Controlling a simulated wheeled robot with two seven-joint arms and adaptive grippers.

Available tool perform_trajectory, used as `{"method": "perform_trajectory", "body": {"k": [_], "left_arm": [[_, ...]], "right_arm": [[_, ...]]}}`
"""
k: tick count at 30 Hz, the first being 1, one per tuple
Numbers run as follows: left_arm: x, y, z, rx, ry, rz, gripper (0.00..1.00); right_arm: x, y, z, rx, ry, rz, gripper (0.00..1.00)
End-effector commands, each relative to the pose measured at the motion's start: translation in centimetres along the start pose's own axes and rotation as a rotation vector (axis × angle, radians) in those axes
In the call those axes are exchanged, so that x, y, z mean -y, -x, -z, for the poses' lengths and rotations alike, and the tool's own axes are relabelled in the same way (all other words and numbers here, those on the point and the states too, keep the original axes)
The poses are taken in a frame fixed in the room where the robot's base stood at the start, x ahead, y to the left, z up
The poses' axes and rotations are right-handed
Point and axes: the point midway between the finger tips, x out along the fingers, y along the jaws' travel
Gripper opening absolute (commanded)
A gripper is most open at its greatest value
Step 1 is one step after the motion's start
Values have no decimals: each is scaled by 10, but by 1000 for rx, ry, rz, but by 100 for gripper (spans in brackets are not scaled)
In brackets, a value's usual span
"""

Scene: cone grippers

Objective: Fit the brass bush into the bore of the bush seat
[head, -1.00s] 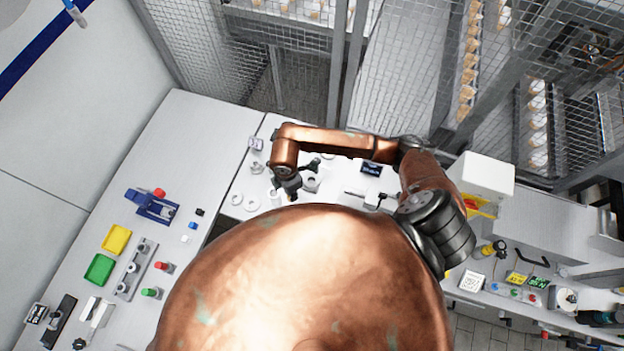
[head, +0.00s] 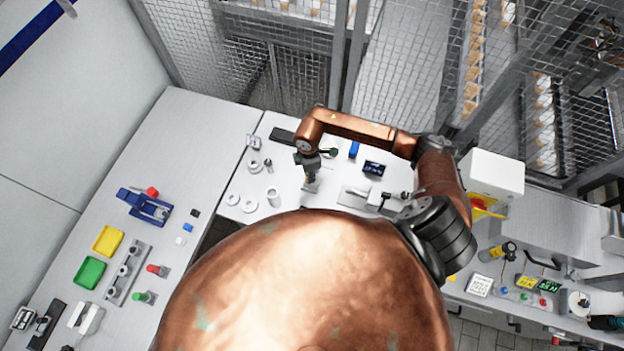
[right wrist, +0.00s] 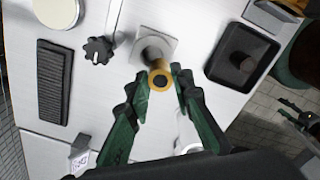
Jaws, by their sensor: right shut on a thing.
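The brass bush (right wrist: 160,79), a short ring with a dark hole, is between the fingertips of my right gripper (right wrist: 159,88) in the right wrist view. The gripper is shut on it. The bush seat (right wrist: 165,46) is a grey square plate with a round raised part, just beyond the bush. The bush overlaps the near side of this part, so the bore is hidden and I cannot tell whether they touch. In the head view my right gripper (head: 311,178) points down over the seat (head: 311,187); the bush is too small to make out.
White rings (head: 232,198) and a white cylinder (head: 273,197) stand left of the gripper in the head view. A black ribbed pad (right wrist: 53,82), a black knob (right wrist: 97,50) and a black tray (right wrist: 241,57) surround the seat, with bare table between.

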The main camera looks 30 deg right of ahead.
Motion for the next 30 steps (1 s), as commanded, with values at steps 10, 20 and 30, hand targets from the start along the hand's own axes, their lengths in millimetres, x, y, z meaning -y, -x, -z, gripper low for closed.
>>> {"method": "perform_trajectory", "body": {"k": [10,20,30], "left_arm": [[-1,-20,-2,1,0,0,42],[-2,-47,-6,2,0,-1,42],[-2,-47,-6,1,1,-1,42]], "right_arm": [[-10,-18,-11,1,-1,0,0],[-11,-50,-12,0,0,0,0],[-11,-52,-12,0,0,0,0]]}}
